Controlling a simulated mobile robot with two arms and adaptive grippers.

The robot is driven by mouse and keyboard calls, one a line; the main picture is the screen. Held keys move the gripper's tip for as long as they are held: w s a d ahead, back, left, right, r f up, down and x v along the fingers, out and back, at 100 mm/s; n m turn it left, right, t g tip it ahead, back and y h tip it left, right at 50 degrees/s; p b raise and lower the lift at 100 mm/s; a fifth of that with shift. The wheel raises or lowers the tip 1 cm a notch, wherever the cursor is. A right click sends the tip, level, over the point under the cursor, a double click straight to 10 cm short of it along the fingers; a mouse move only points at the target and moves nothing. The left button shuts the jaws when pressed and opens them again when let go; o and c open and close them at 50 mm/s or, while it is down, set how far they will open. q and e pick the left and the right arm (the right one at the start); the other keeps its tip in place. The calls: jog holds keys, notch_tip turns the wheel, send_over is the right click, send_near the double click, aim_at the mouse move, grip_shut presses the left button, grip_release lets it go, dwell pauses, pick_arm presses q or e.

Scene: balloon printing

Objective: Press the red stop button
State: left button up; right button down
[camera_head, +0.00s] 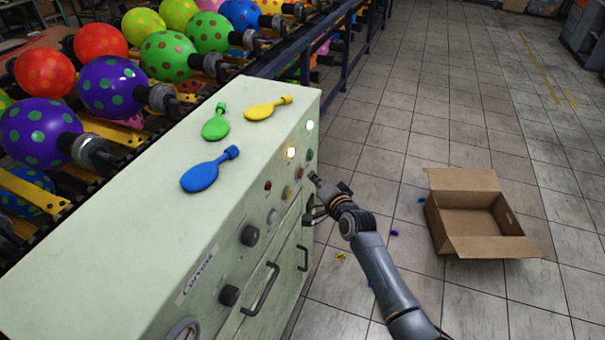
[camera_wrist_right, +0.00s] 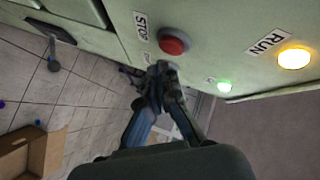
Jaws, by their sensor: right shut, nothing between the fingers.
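The red stop button (camera_wrist_right: 173,41) is a round knob on the pale green panel, beside a STOP label (camera_wrist_right: 141,25) in the right wrist view. My right gripper (camera_wrist_right: 162,72) is shut and empty, its fingertips just below the button in that view. I cannot tell whether the fingertips touch the panel. In the head view my right gripper (camera_head: 315,184) is at the front face of the cabinet (camera_head: 240,150), near several small knobs and lamps. My left gripper is not in view.
A yellow lamp (camera_wrist_right: 294,57) by a RUN label and a green lamp (camera_wrist_right: 224,86) are lit. Blue (camera_head: 200,177), green (camera_head: 215,127) and yellow (camera_head: 262,110) deflated balloons lie on the cabinet top. An open cardboard box (camera_head: 470,215) stands on the floor; handles (camera_head: 262,290) jut from the cabinet.

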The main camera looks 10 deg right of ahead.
jog(key=shift+a, duration=0.1)
jog(key=shift+w+a, duration=0.25)
jog(key=shift+a, duration=0.05)
jog(key=shift+w+a, duration=0.3)
jog(key=shift+a, duration=0.2)
dwell(1.0)
jog(key=shift+d, duration=0.15)
jog(key=shift+s+d, duration=0.6)
jog(key=shift+d, duration=0.1)
jog(key=shift+p, duration=0.3)
jog(key=shift+s+d+p, duration=0.1)
jog(key=shift+s+d, duration=0.45)
jog(key=shift+d, duration=0.3)
jog(key=shift+s+d+p, duration=0.15)
jog(key=shift+s+d, duration=0.4)
jog(key=shift+d, duration=0.25)
jog(key=shift+s+d+p, duration=0.1)
jog(key=shift+s+d, duration=0.45)
jog(key=shift+d, duration=0.3)
